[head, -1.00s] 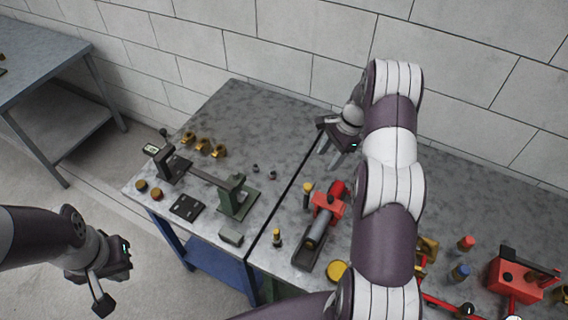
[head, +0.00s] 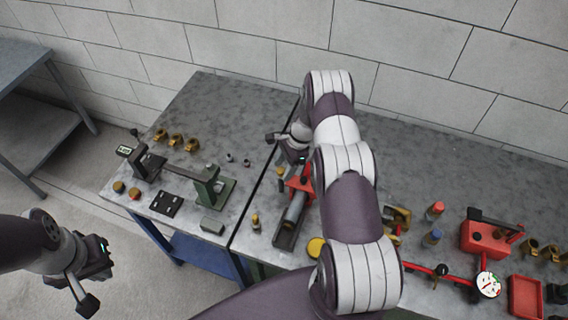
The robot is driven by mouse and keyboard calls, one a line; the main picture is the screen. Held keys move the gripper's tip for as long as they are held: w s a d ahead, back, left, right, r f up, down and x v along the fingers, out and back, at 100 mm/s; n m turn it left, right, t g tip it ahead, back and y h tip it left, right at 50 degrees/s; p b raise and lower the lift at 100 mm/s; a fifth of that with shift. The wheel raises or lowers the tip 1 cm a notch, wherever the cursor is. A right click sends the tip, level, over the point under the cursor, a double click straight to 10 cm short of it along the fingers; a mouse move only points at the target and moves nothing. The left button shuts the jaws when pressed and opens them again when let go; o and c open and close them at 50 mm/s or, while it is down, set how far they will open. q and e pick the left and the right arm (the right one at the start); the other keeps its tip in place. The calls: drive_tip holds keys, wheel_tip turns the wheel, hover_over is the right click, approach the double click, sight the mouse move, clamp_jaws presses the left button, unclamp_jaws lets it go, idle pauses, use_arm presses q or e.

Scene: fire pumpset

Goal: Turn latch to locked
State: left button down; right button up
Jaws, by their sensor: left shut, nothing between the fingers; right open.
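I cannot make out which part is the latch. A red and dark grey fixture (head: 290,221) with a cylinder in its trough lies on the table, its far end partly hidden by my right arm. My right gripper (head: 278,145) is open over the table, just beyond that fixture's far end; whether it touches anything is unclear. A green stand (head: 211,188) joined by a bar to a dark clamp (head: 148,163) with a small display is at the left. My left gripper (head: 88,300) is shut and empty, off the table's front left.
Brass fittings (head: 176,141) stand at the table's far left. A red pump box (head: 484,238), a gauge (head: 488,285) and a red tray (head: 526,297) are at the right. The table's back middle is clear. A second table (head: 35,105) is at far left.

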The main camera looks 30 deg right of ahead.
drive_tip(key=shift+w, duration=0.2)
drive_tip(key=shift+c, duration=0.9)
drive_tip(key=shift+a, duration=0.15)
drive_tip(key=c, duration=0.9)
drive_tip(key=shift+o, duration=0.2)
drive_tip(key=m+t+b, duration=0.1)
drive_tip(key=m+b, duration=0.1)
drive_tip(key=m, duration=0.1)
drive_tip(key=m+t+h+b, duration=0.1)
drive_tip(key=m+b, duration=0.1)
drive_tip(key=shift+f+m, duration=0.2)
drive_tip(key=shift+m, duration=0.2)
drive_tip(key=m+b, duration=0.2)
drive_tip(key=m+t+h+b, duration=0.1)
drive_tip(key=m+b, duration=0.2)
drive_tip(key=shift+s+a+t, duration=0.1)
drive_tip(key=shift+s+t, duration=0.1)
drive_tip(key=shift+t, duration=0.1)
drive_tip(key=m+h+b, duration=0.1)
drive_tip(key=m, duration=0.1)
drive_tip(key=m+b, duration=0.1)
drive_tip(key=b, duration=0.1)
drive_tip(key=shift+a+r+m+t+h, duration=0.1)
drive_tip(key=shift+m+t+h, duration=0.2)
drive_tip(key=shift+m+h, duration=0.1)
drive_tip(key=shift+a+r+m+h+b, duration=0.15)
drive_tip(key=shift+m+h+b, duration=0.5)
drive_tip(key=shift+m, duration=0.95)
